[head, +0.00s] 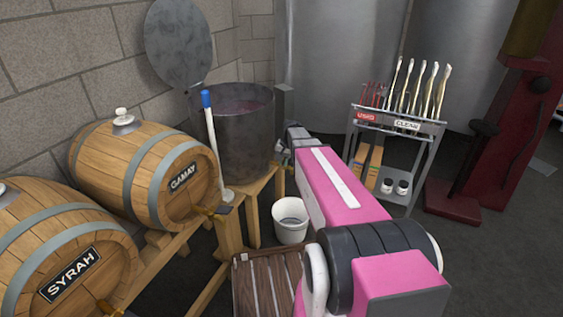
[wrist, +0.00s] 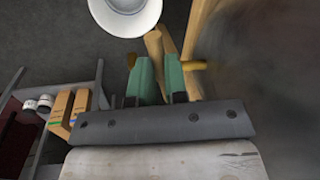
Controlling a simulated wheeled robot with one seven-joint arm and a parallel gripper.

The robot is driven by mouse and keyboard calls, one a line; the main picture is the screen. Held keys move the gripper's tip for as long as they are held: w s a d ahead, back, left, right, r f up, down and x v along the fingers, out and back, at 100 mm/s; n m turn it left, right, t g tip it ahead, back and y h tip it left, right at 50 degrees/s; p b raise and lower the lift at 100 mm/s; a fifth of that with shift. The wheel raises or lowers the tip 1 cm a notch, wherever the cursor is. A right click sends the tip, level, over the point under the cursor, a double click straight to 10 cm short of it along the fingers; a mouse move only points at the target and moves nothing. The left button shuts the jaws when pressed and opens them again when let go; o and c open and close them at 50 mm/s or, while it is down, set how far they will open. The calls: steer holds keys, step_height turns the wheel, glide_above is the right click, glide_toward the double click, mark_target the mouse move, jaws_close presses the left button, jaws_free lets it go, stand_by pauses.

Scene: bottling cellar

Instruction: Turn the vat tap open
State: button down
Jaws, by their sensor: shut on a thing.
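The vat (head: 235,150) is a dark grey metal tub with its round lid (head: 180,42) raised and purple liquid inside. It stands on a wooden stand (head: 262,190) and fills the right of the wrist view (wrist: 270,100), blurred. The vat tap (wrist: 193,65) shows brass at both sides of my green fingers in the wrist view. My gripper (wrist: 160,62) is shut on the tap, with its fingers a little apart around it. In the head view my gripper (head: 283,150) is small at the vat's right side. The tap's middle is hidden by the fingers, so its turn cannot be told.
A white bucket (head: 290,222) stands on the floor below, also in the wrist view (wrist: 124,14). A slatted wooden crate (head: 262,285) is nearer. Gamay (head: 150,170) and Syrah (head: 65,250) barrels lie at left.

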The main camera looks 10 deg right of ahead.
steer(key=w+d+n+g, duration=0.2)
steer(key=d+n, duration=0.4)
steer(key=n, duration=0.9)
steer(key=shift+w+g+h, duration=0.15)
steer(key=shift+g+h, duration=0.15)
stand_by(0.4)
steer(key=c, duration=1.1)
jaws_free()
steer(key=shift+r, duration=0.1)
steer(key=r, duration=0.3)
steer(key=w+d+r, duration=0.1)
steer(key=r, duration=0.6)
steer(key=shift+w+d+r, duration=0.15)
steer(key=shift+w+r, duration=0.1)
steer(key=shift+w, duration=0.15)
